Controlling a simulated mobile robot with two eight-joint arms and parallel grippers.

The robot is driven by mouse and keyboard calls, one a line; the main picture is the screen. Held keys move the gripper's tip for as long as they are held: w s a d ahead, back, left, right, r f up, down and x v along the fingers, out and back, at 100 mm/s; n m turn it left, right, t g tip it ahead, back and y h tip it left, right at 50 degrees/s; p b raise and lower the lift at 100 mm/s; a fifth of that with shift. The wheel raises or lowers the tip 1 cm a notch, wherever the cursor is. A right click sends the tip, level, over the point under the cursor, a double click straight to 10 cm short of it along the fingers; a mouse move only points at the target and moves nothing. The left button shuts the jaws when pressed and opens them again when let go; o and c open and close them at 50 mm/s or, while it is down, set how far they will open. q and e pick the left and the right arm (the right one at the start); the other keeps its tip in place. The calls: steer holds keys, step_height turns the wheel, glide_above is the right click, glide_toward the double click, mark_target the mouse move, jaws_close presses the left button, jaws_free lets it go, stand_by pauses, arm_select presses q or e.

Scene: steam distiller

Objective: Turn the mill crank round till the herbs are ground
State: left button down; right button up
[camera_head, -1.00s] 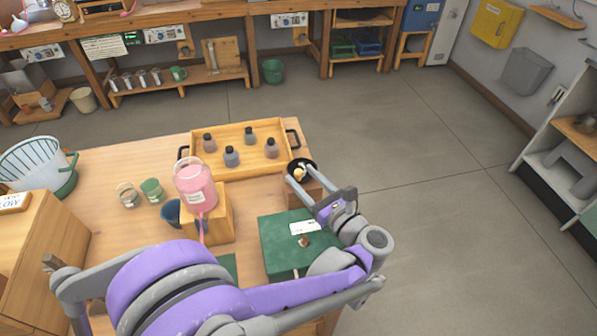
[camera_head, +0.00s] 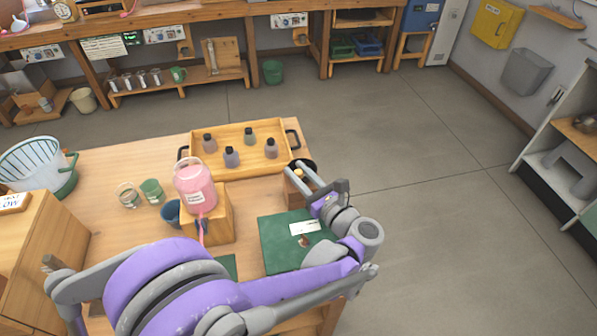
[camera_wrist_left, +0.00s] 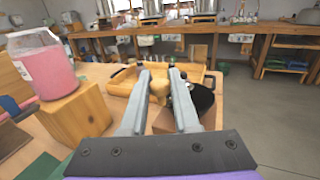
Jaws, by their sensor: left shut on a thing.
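The mill is a small wooden box (camera_wrist_left: 164,123) with a black round bowl (camera_head: 308,163) on top, at the right edge of the table near the tray. Its pale wooden crank knob (camera_wrist_left: 158,88) sits between the fingers of my left gripper (camera_head: 295,169). In the left wrist view, my left gripper (camera_wrist_left: 158,72) is shut on this knob, a finger on each side. The crank arm is mostly hidden, and I cannot make out the herbs inside the bowl. My right gripper is not in view.
A wooden tray (camera_head: 222,171) with several dark-capped bottles stands behind and left of the mill. A pink jar (camera_head: 194,186) sits on a wooden block (camera_head: 222,222). A green mat (camera_head: 283,250) with a white card lies in front. Open floor is to the right.

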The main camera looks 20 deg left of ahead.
arm_select(q)
steer(key=shift+s+a+m+t, duration=0.1)
steer(key=shift+a+m+t, duration=0.05)
steer(key=shift+m+t, duration=0.2)
steer(key=a+m+t+h, duration=0.1)
steer(key=t+h, duration=0.1)
steer(key=a+m+t+h, duration=0.1)
steer(key=m+h, duration=0.1)
steer(key=m+t+h+p, duration=0.1)
steer(key=m+t+h, duration=0.1)
steer(key=shift+a+t, duration=0.35)
steer(key=shift+a, duration=0.05)
steer(key=shift+w+a+m+t+h+p, duration=0.2)
steer(key=shift+m+t+h+p, duration=0.2)
steer(key=shift+m+h, duration=0.4)
steer(key=shift+w+a+m+t+h+p, duration=0.15)
steer(key=shift+m+t+h+p, duration=0.25)
steer(key=shift+h, duration=0.7)
steer(key=shift+a+m+h, duration=0.2)
steer(key=shift+m+h, duration=0.15)
steer(key=shift+h, duration=0.15)
steer(key=c, duration=0.7)
jaws_free()
steer(key=shift+o, duration=0.2)
